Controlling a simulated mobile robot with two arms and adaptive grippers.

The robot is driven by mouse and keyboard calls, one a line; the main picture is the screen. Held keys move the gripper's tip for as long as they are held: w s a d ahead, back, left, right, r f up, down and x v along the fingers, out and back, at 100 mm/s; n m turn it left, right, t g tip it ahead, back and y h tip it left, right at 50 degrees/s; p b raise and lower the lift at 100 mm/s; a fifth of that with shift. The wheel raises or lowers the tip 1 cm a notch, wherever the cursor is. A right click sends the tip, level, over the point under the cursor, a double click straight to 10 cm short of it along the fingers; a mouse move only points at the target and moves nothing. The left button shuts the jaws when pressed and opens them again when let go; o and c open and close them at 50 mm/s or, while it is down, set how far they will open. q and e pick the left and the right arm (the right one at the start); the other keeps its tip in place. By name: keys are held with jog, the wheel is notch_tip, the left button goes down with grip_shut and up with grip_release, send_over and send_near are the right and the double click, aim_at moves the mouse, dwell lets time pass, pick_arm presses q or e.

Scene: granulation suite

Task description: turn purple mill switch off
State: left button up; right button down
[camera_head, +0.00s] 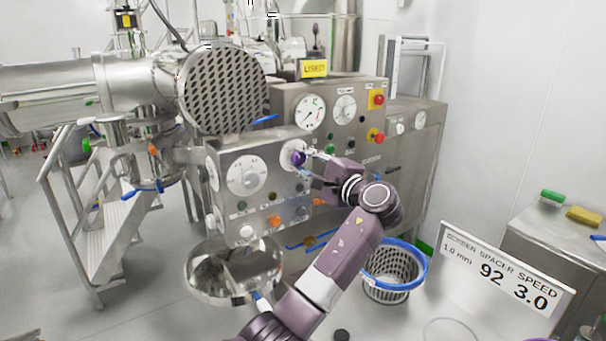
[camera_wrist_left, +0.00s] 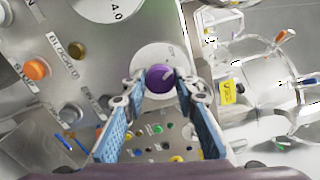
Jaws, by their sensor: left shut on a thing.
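The purple mill switch (camera_head: 298,158) is a round knob on a pale dial plate, on the front of the steel control box (camera_head: 232,160). In the left wrist view the purple knob (camera_wrist_left: 159,78) shows a light pointer mark and sits between the fingertips. My left gripper (camera_head: 306,160) reaches it from the right, its blue-padded fingers (camera_wrist_left: 156,84) around the knob and shut on it. My right gripper is in neither view.
A larger steel panel (camera_head: 360,118) with gauges and red buttons stands behind. A polished bowl (camera_head: 235,270) is below the box, and a blue-rimmed basket (camera_head: 420,262) stands on the floor to the right. A sign (camera_head: 507,272) is at lower right.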

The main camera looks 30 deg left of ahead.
pick_arm(q)
jog(key=shift+f+n+b, duration=0.2)
jog(key=shift+n+b, duration=1.35)
jog(key=shift+n, duration=0.05)
jog(key=o, duration=1)
jog(key=shift+c, duration=0.2)
jog(key=shift+o, duration=1.1)
jog(key=shift+r, duration=0.1)
jog(key=v, duration=1.2)
